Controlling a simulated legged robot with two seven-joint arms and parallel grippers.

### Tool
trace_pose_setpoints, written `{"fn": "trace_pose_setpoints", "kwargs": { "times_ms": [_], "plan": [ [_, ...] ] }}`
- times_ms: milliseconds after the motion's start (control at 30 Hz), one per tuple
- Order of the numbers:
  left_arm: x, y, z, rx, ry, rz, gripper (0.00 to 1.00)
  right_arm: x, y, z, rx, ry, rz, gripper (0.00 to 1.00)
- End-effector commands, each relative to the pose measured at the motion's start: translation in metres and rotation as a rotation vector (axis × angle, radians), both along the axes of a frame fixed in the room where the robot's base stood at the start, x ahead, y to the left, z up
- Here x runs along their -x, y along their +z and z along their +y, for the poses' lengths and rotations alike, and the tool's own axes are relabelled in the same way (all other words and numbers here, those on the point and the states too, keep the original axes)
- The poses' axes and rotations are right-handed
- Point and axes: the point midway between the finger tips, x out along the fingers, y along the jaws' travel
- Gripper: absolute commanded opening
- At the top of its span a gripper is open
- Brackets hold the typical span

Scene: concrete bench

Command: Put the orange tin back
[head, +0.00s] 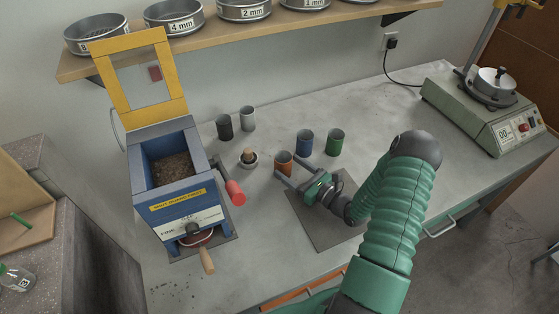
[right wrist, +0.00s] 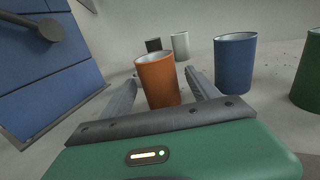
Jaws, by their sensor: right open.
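The orange tin (head: 283,162) stands upright on the concrete bench, near the middle. It also shows in the right wrist view (right wrist: 157,82). My right gripper (head: 290,175) is low over the bench with its jaws open. In the right wrist view its two fingers (right wrist: 160,92) lie on either side of the tin, with gaps showing beside it. I cannot tell whether a finger touches it. My left gripper is not in view.
Blue (head: 305,142) and green (head: 336,142) tins stand right of the orange one; dark (head: 224,128) and pale (head: 247,119) tins stand behind left. A small pot with a brush (head: 249,158) and the blue machine (head: 180,205) are left. A dark mat (head: 325,222) lies under my gripper.

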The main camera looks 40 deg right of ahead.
Motion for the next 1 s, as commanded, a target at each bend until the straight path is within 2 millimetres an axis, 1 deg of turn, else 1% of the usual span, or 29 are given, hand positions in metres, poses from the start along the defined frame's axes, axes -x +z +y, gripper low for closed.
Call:
{"fn": "trace_pose_setpoints", "kwargs": {
  "times_ms": [33, 100, 200, 300, 400, 1000],
  "plan": [
    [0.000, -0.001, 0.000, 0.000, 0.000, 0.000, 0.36, 0.014, 0.000, -0.003, -0.002, -0.006, 0.001, 0.70],
    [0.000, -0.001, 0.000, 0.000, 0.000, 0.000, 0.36, 0.030, 0.000, -0.004, -0.001, -0.004, 0.001, 0.70],
    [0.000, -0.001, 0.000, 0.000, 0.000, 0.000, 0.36, 0.047, 0.000, -0.005, 0.000, -0.003, 0.000, 0.70],
    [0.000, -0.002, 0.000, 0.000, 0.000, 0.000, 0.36, 0.056, 0.000, -0.005, 0.000, -0.001, 0.000, 0.70],
    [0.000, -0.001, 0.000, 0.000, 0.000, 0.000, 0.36, 0.059, 0.000, -0.005, 0.000, 0.000, 0.001, 0.70],
    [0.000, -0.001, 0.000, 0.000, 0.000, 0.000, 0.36, 0.058, 0.000, -0.005, 0.001, 0.000, 0.000, 0.70]
  ]
}}
